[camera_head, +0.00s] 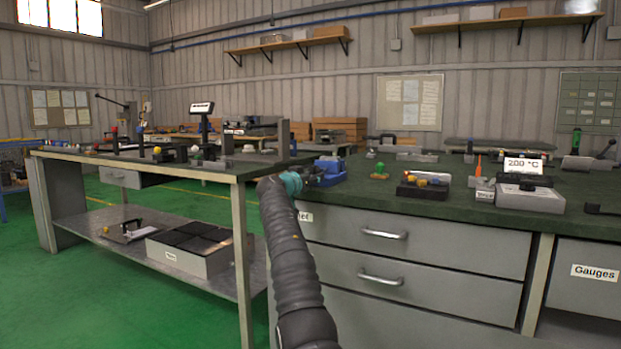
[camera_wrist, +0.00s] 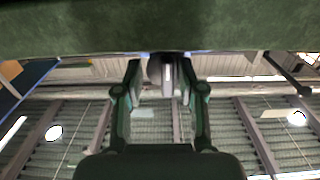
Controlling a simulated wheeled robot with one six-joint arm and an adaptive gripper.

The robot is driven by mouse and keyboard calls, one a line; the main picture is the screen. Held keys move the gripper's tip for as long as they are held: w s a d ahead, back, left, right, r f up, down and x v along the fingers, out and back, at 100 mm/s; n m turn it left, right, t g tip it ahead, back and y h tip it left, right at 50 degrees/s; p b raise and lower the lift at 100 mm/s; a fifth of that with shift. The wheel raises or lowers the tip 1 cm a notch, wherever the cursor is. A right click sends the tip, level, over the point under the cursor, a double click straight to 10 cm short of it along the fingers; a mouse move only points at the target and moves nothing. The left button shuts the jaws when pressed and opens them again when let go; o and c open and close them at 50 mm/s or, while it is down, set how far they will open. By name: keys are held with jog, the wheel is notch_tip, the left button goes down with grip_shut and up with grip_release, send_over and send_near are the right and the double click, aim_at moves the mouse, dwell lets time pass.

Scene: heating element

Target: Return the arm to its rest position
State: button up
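My dark arm reaches up from the bottom of the head view to the left end of the green-topped workbench (camera_head: 440,190). A teal part at its far end shows beside a blue vise-like tool (camera_head: 328,172); the fingertips are not clear there. In the wrist view my gripper (camera_wrist: 163,78) has its two fingers apart. A grey rounded thing (camera_wrist: 157,72) shows between or beyond them; I see no finger closed on it. The wrist picture looks upside down, with a green surface across the top and the roof below.
A digital display reading 200 °C (camera_head: 523,165) stands over a grey box at the right of the bench. A second table (camera_head: 190,168) stands left. Green floor (camera_head: 100,290) is open at left.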

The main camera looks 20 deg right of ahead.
jog(key=shift+w+a+r, duration=0.1)
jog(key=shift+a, duration=0.25)
jog(key=shift+a+r, duration=0.15)
jog(key=shift+r, duration=0.1)
jog(key=shift+s+a+r+n+y+p, duration=0.3)
jog(key=shift+s+a+r+n+y, duration=0.45)
jog(key=shift+s+a+r, duration=0.35)
jog(key=s+a+n+g+y+p, duration=0.1)
jog(key=s+a+n+y, duration=0.3)
jog(key=s, duration=0.7)
jog(key=s+a+n+g+y+p, duration=0.1)
jog(key=s+a+y, duration=0.1)
jog(key=s+a, duration=0.7)
jog(key=s+a+f+n+g+y, duration=0.1)
jog(key=s+a+f+y, duration=0.1)
jog(key=s+f, duration=0.5)
jog(key=s+a+f+n+g+y+p, duration=0.1)
jog(key=s+a+f, duration=0.4)
jog(key=s, duration=1.4)
jog(key=s+a+f+n+g+y+p, duration=0.1)
jog(key=s+a+f+n+y, duration=0.1)
jog(key=s+f, duration=0.9)
jog(key=s+a+y, duration=0.1)
jog(key=s, duration=0.1)
jog(key=shift+s+a+y, duration=0.3)
jog(key=shift+y, duration=0.05)
